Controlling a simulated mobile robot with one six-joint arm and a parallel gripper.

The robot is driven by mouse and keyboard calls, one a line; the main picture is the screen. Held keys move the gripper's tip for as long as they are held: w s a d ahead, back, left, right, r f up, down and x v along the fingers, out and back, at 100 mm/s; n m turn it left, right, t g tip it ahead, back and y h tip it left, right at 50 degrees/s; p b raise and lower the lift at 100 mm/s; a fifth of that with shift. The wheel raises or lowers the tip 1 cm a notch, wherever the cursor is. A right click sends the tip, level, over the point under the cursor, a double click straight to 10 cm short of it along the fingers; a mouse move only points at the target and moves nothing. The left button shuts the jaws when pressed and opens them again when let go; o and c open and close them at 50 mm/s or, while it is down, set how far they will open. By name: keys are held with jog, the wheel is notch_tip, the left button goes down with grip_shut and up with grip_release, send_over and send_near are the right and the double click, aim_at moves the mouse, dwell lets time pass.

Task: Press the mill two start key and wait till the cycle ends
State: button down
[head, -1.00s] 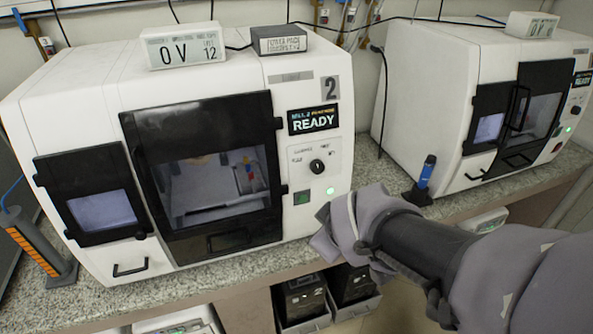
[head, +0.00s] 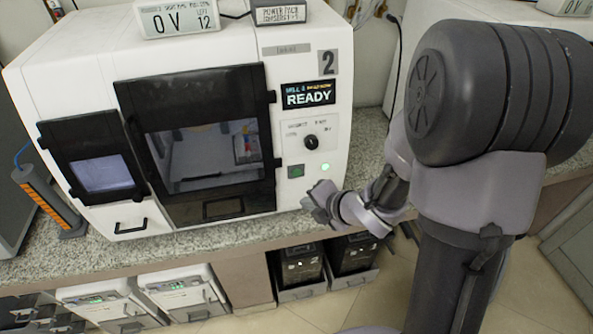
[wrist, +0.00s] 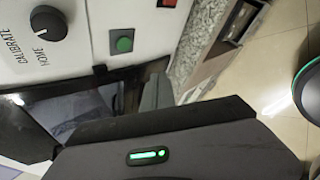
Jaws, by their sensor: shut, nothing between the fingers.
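Mill two (head: 90,60) is the white machine marked "2", and its screen (head: 308,95) reads READY. The green start key (head: 296,171) sits on the lower right of its front panel; it also shows in the wrist view (wrist: 123,44), uncovered and unlit-looking. A round lamp (head: 325,167) beside it glows pale green. My gripper (head: 314,203) is shut and empty, just below and right of the key, apart from it. In the wrist view, its grey fingers (wrist: 156,94) point up toward the panel below the key. The mill door (head: 205,140) looks closed.
A black knob (head: 310,142) sits above the key, and a red part (wrist: 166,3) shows at the wrist view's top edge. The granite bench edge (head: 240,232) runs below my gripper. Dark boxes (head: 302,268) stand in trays beneath.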

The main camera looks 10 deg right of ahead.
aim_at(297, 172)
jog(key=w+p, duration=0.1)
jog(key=w, duration=0.6)
jog(key=shift+w+f+p, duration=0.15)
jog(key=shift+w+p, duration=0.1)
jog(key=shift+p, duration=0.1)
dwell(1.6)
jog(key=shift+w, duration=0.45)
